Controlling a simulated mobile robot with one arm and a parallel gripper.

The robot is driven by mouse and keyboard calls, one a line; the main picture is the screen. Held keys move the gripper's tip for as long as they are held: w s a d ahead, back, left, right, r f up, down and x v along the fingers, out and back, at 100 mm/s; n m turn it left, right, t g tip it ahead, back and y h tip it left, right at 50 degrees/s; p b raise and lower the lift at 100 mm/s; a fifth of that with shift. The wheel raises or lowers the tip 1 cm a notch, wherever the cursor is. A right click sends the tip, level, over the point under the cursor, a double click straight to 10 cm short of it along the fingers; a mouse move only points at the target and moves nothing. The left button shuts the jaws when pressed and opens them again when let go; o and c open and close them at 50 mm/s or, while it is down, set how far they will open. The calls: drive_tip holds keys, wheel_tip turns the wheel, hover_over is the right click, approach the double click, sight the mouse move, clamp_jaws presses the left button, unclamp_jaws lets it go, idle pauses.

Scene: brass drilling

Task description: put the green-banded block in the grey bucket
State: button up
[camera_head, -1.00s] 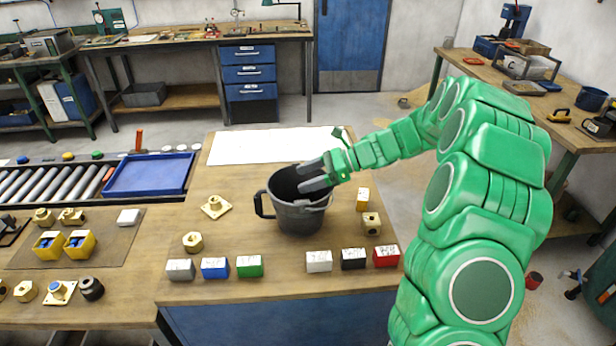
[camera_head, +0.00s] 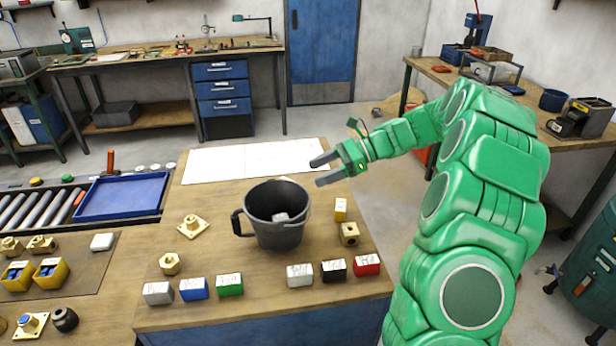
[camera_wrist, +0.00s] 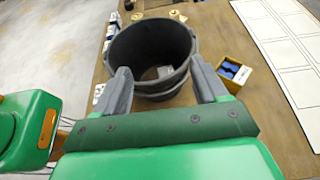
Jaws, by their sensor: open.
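The grey bucket (camera_head: 277,236) stands upright on the wooden bench, its handle to the left. A small pale block (camera_head: 280,217) lies inside it, and it also shows on the bucket floor in the wrist view (camera_wrist: 165,71). I cannot tell whether it has a green band. A green block (camera_head: 230,285) with a white marked top sits in the front row, left of the bucket. My gripper (camera_head: 317,172) is open and empty, above and behind the bucket's right rim. In the wrist view, my open fingers (camera_wrist: 163,88) frame the near side of the bucket (camera_wrist: 152,45).
Grey, blue, white, black and red blocks (camera_head: 366,265) share the front row. A yellow block (camera_head: 340,210) and a brass piece (camera_head: 349,233) stand right of the bucket. A brass flange (camera_head: 192,226) lies left. The white sheet (camera_head: 240,160) behind is clear.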

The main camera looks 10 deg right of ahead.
drive_tip(key=s+a+r+n+g+h, duration=0.1)
drive_tip(key=s+a+r+n+h, duration=0.15)
drive_tip(key=s, duration=0.45)
drive_tip(key=s+a+r+n+g+h, duration=0.15)
drive_tip(key=s+a+n, duration=0.25)
drive_tip(key=s, duration=0.4)
drive_tip(key=s+a+r+n+g+h, duration=0.1)
drive_tip(key=s+a+n+h, duration=0.15)
drive_tip(key=s, duration=0.45)
drive_tip(key=s+d+f+n+t+h, duration=0.1)
drive_tip(key=s+d+n+h, duration=0.2)
drive_tip(key=s, duration=0.8)
drive_tip(key=s+d+f+n+h, duration=0.2)
drive_tip(key=s+d+n+h, duration=0.2)
drive_tip(key=s, duration=0.7)
drive_tip(key=shift+d+f+n+t, duration=0.25)
drive_tip(key=shift+d+n+t, duration=0.1)
drive_tip(key=shift+n, duration=0.65)
